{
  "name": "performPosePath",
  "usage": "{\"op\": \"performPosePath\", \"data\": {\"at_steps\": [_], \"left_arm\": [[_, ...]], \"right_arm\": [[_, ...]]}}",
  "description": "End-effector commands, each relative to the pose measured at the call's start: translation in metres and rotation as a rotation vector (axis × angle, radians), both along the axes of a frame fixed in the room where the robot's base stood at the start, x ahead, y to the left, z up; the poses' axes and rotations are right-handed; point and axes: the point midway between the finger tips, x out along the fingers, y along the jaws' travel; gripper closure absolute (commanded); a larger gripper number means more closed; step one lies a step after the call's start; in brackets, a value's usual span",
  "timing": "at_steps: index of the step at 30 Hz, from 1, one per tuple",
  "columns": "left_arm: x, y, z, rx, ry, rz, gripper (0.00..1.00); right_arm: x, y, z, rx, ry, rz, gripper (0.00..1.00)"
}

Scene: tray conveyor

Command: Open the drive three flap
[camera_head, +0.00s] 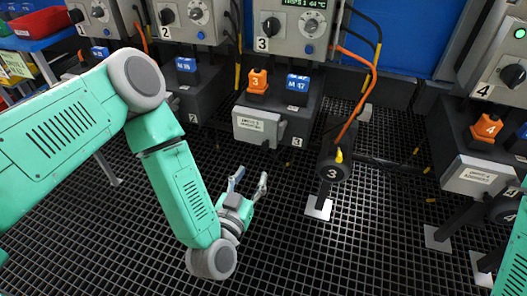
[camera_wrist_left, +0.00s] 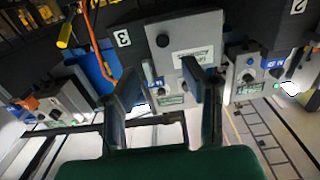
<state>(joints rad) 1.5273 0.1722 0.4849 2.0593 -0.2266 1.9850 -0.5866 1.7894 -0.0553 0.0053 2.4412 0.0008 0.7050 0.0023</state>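The drive three flap (camera_head: 257,126) is a light grey panel with a printed label, on the front of the dark unit marked 3. It appears shut, lying against the unit. A small dark knob sits at its lower edge. In the left wrist view, the labelled panel (camera_wrist_left: 193,36) shows upside down beyond the fingers. My left gripper (camera_head: 250,180) is below and slightly left of the flap, apart from it. Its two fingers are spread and empty, also in the left wrist view (camera_wrist_left: 162,88). My right gripper is not in view; only part of that arm shows at the right edge.
An orange block (camera_head: 257,81) and a blue block (camera_head: 297,89) sit above the flap. A dark post marked 3 (camera_head: 333,172) with an orange cable stands to its right. Another labelled flap (camera_head: 478,176) is at station 4. Open black grating lies below.

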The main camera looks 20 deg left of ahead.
Motion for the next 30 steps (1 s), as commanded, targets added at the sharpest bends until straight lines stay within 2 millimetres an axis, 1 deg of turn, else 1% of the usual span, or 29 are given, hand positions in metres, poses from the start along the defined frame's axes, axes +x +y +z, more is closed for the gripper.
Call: {"op": "performPosePath", "data": {"at_steps": [1, 6, 7, 10, 15, 18, 24, 30], "left_arm": [[0.005, -0.004, -0.001, 0.003, -0.004, -0.009, 0.62], [0.024, 0.004, 0.002, 0.0, -0.017, 0.002, 0.62], [0.032, 0.008, 0.0, -0.005, -0.014, 0.01, 0.62], [0.054, 0.01, -0.001, -0.012, -0.012, 0.011, 0.62], [0.082, 0.007, -0.001, -0.009, -0.011, 0.009, 0.62], [0.094, 0.003, 0.0, -0.005, -0.009, 0.009, 0.62], [0.103, 0.0, 0.002, -0.002, -0.007, 0.007, 0.62], [0.103, 0.004, 0.001, -0.006, -0.007, 0.007, 0.62]], "right_arm": [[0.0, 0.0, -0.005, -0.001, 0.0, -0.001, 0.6], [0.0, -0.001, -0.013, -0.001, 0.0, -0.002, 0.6], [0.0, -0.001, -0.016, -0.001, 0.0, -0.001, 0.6], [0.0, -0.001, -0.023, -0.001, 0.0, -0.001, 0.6], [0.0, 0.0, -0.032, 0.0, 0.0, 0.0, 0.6], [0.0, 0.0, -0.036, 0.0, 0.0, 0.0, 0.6], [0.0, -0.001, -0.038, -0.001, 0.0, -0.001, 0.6], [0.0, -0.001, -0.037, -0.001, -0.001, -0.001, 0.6]]}}
